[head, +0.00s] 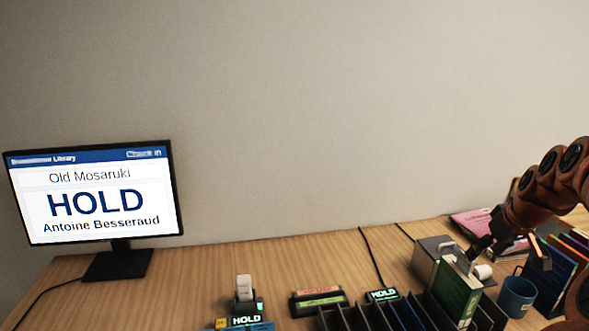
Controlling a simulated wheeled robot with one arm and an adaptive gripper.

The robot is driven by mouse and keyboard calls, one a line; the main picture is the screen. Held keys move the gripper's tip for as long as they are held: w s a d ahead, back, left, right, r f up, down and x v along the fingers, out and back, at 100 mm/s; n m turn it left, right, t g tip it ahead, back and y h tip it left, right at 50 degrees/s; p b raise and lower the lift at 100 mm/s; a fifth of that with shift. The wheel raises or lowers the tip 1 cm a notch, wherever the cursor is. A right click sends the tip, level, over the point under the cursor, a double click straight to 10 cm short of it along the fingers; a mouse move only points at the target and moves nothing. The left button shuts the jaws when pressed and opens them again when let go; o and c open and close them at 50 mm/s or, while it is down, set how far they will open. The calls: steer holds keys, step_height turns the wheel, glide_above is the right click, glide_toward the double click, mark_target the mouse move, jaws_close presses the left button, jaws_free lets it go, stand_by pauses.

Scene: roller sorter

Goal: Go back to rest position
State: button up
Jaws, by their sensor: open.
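My gripper (512,252) is at the right of the head view, at the end of my orange-brown arm. It is open, with its dark fingers apart, beside and just above a green book (458,291). The green book stands upright in a slot of the dark divided rack (407,314). I cannot tell whether a finger touches the book. The lower part of the book is hidden in the rack.
A monitor (95,195) reading HOLD stands at the left. A small HOLD display (382,295) sits behind the rack. A blue mug (516,297), upright books (556,280) and a pink book (471,221) lie near my arm. The table's left middle (190,275) is clear.

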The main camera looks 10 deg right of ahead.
steer(key=s+a+n+g+y, duration=0.1)
steer(key=s+a, duration=0.2)
steer(key=a, duration=1)
steer(key=s+a+n+g, duration=0.1)
steer(key=s+a+g, duration=0.1)
steer(key=a, duration=1.1)
steer(key=s+a+f+g, duration=0.1)
steer(key=s+a+f, duration=0.1)
steer(key=s, duration=0.4)
steer(key=s+a+f+m+g, duration=0.1)
steer(key=s+a+f, duration=0.1)
steer(key=s+a, duration=0.3)
steer(key=s+a+f+g+h, duration=0.1)
steer(key=s+a+f, duration=0.2)
steer(key=s, duration=0.6)
steer(key=shift+s+a+m, duration=0.2)
steer(key=shift+a+m, duration=0.2)
steer(key=shift+a, duration=0.25)
